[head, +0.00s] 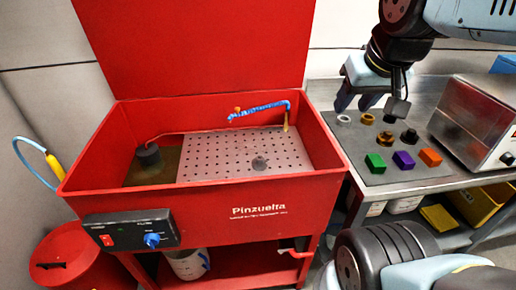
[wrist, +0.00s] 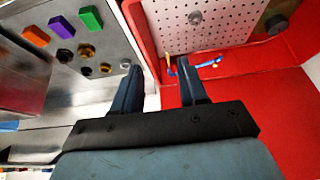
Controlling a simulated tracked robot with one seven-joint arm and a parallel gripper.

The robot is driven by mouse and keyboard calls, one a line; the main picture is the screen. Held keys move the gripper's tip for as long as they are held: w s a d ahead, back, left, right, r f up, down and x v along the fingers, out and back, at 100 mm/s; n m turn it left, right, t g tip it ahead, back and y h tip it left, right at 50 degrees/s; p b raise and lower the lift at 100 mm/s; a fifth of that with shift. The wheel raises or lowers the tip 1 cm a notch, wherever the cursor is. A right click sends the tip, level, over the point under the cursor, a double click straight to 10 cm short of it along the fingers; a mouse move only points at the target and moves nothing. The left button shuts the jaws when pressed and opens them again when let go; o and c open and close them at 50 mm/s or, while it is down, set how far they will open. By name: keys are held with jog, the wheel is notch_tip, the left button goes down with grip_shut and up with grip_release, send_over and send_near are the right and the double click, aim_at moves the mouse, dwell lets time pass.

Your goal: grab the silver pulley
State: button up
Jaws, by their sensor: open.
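A small silver ring-shaped pulley (head: 343,119) lies on the grey mat (head: 372,178) on the metal bench, at the mat's far left corner. In the wrist view the silver pulley (wrist: 125,64) shows just beside the left finger, partly hidden by it. My gripper (head: 356,102) is open and empty, above the far left part of the mat and apart from the pulley. In the wrist view my gripper (wrist: 159,64) has its fingers wide apart, with the gap over the bench edge and the red washer.
Brass (head: 367,119), bronze (head: 385,138) and black (head: 409,137) round parts sit close by. Green (head: 375,163), purple (head: 404,160) and orange (head: 430,157) blocks lie nearer. A metal box (head: 475,120) stands right. The red washer (head: 335,150) adjoins left; a grey round piece (head: 259,163) is inside.

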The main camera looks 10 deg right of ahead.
jog(key=shift+w+a, duration=0.15)
jog(key=shift+w, duration=0.15)
jog(key=o, duration=0.3)
jog(key=shift+w, duration=0.1)
jog(key=shift+o, duration=0.2)
jog(key=shift+w+f+n, duration=0.25)
jog(key=shift+f+n, duration=0.05)
jog(key=n+h, duration=1.1)
jog(key=n, duration=0.8)
send_over(259, 158)
jog(key=s+d, duration=0.6)
notch_tip(259, 158, down, 23)
jog(key=w+a+f+n+t, duration=0.1)
jog(key=a+f+n, duration=0.1)
jog(key=a+f, duration=0.1)
jog(key=a+f+n+t+y, duration=0.1)
jog(key=a+f+n, duration=0.2)
jog(key=f, duration=0.2)
jog(key=w+a+f+n+t, duration=0.1)
jog(key=a+f+n+t, duration=0.1)
jog(key=a+f, duration=0.1)
jog(key=shift+w+f+n+y, duration=0.3)
jog(key=shift+f, duration=0.45)
jog(key=shift+f+x, duration=0.15)
jog(key=shift+x, duration=1.65)
jog(key=shift+f+x, duration=0.2)
jog(key=shift+x, duration=1.65)
